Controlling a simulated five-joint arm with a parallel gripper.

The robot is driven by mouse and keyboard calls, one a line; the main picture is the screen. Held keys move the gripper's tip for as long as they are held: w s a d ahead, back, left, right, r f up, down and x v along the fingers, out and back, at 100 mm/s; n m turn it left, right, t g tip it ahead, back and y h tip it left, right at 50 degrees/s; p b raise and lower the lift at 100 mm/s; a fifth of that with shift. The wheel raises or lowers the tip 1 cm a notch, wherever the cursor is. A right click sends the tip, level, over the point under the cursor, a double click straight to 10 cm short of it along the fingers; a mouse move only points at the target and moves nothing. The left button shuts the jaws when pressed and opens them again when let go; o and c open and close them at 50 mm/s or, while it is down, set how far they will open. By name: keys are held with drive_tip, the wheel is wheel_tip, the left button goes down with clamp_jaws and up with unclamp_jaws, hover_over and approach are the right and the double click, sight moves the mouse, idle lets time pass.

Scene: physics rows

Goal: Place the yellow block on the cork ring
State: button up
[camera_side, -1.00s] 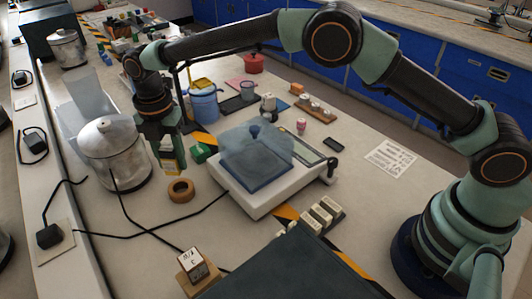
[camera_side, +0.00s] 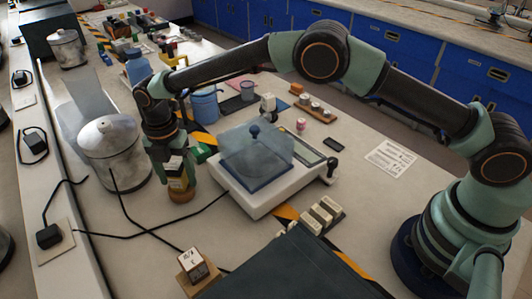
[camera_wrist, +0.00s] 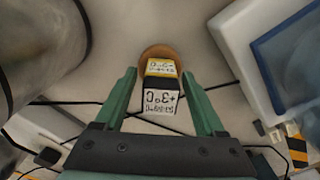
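The yellow block (camera_side: 176,172), with black and white labelled faces, stands at the cork ring (camera_side: 182,196) in the side view and appears to rest on it. The ring's front edge shows below the block. In the wrist view the block (camera_wrist: 160,88) sits between my fingers, with the ring (camera_wrist: 157,53) partly hidden behind it. My gripper (camera_wrist: 160,84) is open, with a gap between each green finger and the block. In the side view my gripper (camera_side: 177,172) points down around the block and partly hides it.
A metal canister (camera_side: 112,150) stands close to the left of my gripper. A white balance (camera_side: 262,185) with a clear cover is close on the right. A blue jug (camera_side: 204,104) stands behind. A black cable (camera_side: 150,228) runs across the table in front of the ring.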

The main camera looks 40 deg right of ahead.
sight(173, 165)
wheel_tip(173, 165, up, 12)
drive_tip(key=shift+d+r, duration=0.1)
drive_tip(key=shift+r, duration=0.2)
drive_tip(key=s+d+r+m+t, duration=0.1)
drive_tip(key=s+d+r+m, duration=0.2)
drive_tip(key=d+r+m, duration=0.5)
drive_tip(key=s+d+r+m+t, duration=0.25)
drive_tip(key=d+r+m, duration=0.25)
drive_tip(key=d, duration=0.5)
drive_tip(key=s+d+f+m+t, duration=0.2)
drive_tip(key=s+d+f+m, duration=0.2)
drive_tip(key=s+d+m, duration=0.7)
drive_tip(key=s+m, duration=0.3)
drive_tip(key=shift+s+d, duration=0.15)
drive_tip(key=shift+s, duration=0.1)
